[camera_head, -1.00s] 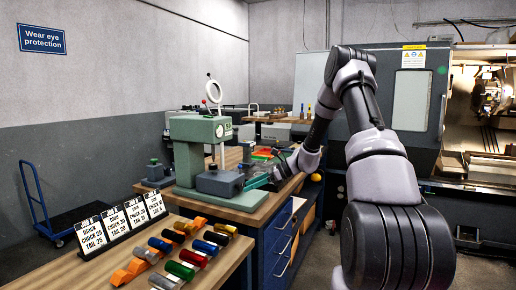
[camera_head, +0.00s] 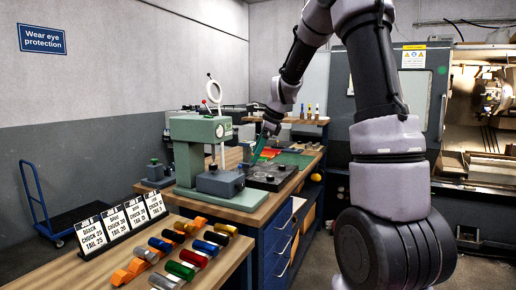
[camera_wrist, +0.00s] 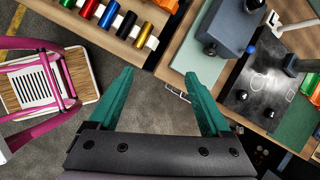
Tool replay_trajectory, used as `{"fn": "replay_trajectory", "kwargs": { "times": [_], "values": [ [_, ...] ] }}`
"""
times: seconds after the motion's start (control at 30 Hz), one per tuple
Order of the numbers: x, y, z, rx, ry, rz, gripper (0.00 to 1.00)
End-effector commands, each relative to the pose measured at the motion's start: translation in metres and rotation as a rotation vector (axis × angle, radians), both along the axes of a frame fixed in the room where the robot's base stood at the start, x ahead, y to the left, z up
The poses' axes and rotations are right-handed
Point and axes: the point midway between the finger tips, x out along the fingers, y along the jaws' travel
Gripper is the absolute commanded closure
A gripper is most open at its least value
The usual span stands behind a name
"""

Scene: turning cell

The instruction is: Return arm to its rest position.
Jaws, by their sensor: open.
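My arm (camera_head: 388,150) rises on the right of the head view, bends over at the top and reaches down toward the bench. My gripper (camera_head: 258,152) hangs over the far part of the bench, behind the green press, partly hidden by my wrist. In the wrist view, the two teal fingers of my gripper (camera_wrist: 159,74) are spread apart with nothing between them, above the floor beside the benches.
The green press (camera_head: 197,150) stands on the blue-drawered bench (camera_head: 278,238). A rack of coloured cylinders (camera_head: 190,262) and several sign cards (camera_head: 115,222) are in front. The lathe (camera_head: 490,110) is at right. A pink-framed item (camera_wrist: 45,85) shows in the wrist view.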

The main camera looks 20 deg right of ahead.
Motion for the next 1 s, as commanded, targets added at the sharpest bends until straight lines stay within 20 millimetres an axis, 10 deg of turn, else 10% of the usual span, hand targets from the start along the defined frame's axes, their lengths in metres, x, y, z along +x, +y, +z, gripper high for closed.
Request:
{"fn": "replay_trajectory", "kwargs": {
  "times": [0.67,1.0],
  "values": [
    [-0.014,-0.003,0.028,-0.061,-0.064,0.033,0.18],
    [-0.133,-0.009,0.104,-0.316,-0.34,0.541,0.18]
  ]
}}
